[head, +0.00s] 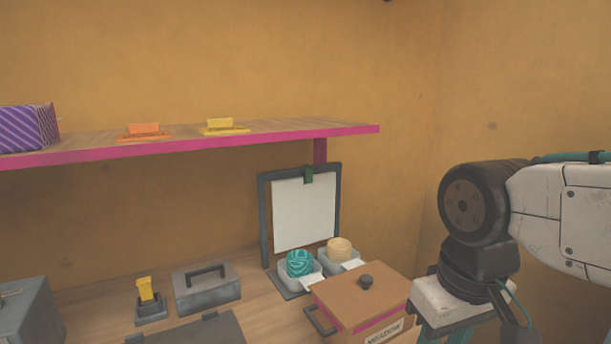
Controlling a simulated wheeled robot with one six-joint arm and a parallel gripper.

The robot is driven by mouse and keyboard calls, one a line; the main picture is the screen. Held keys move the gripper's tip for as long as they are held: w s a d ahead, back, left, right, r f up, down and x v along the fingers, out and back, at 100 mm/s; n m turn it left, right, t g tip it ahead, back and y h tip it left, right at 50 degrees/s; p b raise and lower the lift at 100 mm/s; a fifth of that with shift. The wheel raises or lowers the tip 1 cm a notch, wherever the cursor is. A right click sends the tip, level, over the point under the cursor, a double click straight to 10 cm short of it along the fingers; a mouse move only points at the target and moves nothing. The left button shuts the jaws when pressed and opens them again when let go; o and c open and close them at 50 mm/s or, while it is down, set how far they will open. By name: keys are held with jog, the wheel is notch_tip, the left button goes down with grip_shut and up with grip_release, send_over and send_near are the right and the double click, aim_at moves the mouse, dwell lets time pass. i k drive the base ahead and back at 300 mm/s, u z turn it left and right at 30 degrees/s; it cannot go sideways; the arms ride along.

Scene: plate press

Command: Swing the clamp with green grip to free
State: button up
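A small dark green grip (308,175) sits at the top edge of an upright dark frame (265,223), over the upper edge of a white sheet (304,215). It looks like the clamp's grip; the rest of the clamp is too small to make out, and I cannot tell whether it presses on the sheet. The frame stands at the back of the table, below the shelf. My arm is at the right, apart from the frame.
A teal yarn ball (300,262) and a pale round item (339,248) sit in grey trays before the frame. A brown lidded box (362,297) stands in front. A grey case (206,287) and yellow-handled item (146,289) are left. A pink-edged shelf (250,138) overhangs.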

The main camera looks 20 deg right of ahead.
aim_at(307, 173)
jog(key=k, duration=0.2)
jog(key=z, duration=0.8)
jog(key=i, duration=0.5)
